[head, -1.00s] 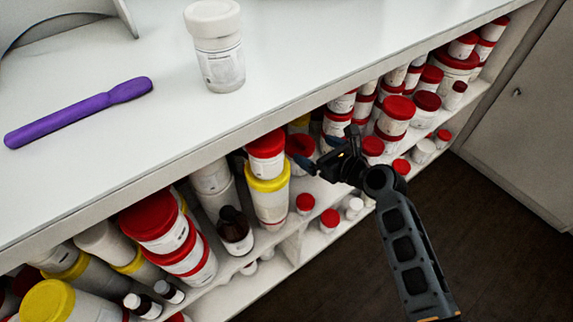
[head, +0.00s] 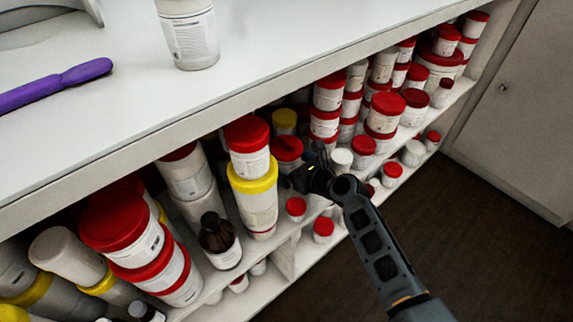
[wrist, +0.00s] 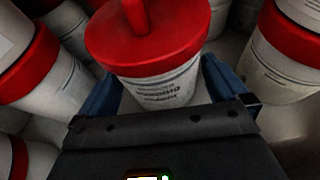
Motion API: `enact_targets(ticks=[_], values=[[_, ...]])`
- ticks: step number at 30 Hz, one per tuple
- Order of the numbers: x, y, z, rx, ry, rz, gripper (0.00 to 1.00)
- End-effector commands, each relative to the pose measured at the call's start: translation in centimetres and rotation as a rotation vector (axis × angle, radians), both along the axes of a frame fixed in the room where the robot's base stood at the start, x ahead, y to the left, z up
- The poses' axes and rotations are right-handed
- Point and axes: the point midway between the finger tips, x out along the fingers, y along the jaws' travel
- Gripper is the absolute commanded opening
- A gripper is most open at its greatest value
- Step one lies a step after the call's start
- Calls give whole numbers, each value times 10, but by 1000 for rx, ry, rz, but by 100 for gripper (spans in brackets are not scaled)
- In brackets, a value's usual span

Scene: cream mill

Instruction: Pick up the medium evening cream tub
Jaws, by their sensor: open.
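A white tub with a red lid stands between my fingers in the wrist view (wrist: 165,90). Its lid carries a raised red piece, and its label is too blurred to read. It appears to be the red-lidded tub on the upper shelf in the head view (head: 287,149). My gripper (head: 306,176) reaches into the shelf at this tub's front. In the wrist view my gripper (wrist: 160,85) is open, with one blue finger on each side of the tub. I cannot tell whether either finger touches it. The fingertips are hidden in the head view.
A yellow-lidded tub (head: 253,200) with a red-lidded tub (head: 247,146) on top stands close left. A white-lidded tub (head: 340,160) stands close right. Several stacked tubs crowd the shelf. The white countertop (head: 115,120) overhangs it, bearing a purple spatula (head: 55,85) and a jar (head: 190,37).

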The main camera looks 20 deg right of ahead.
Motion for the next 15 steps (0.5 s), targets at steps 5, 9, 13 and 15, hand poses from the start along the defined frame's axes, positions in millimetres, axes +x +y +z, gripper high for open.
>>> enact_targets(ticks=[5, 9, 13, 15], values=[[18, 5, -9, -1, 0, -1, 100], [20, 6, -9, -2, 1, -1, 100], [20, 6, -9, -1, 0, -1, 100], [20, 6, -9, 0, 0, -1, 94]])
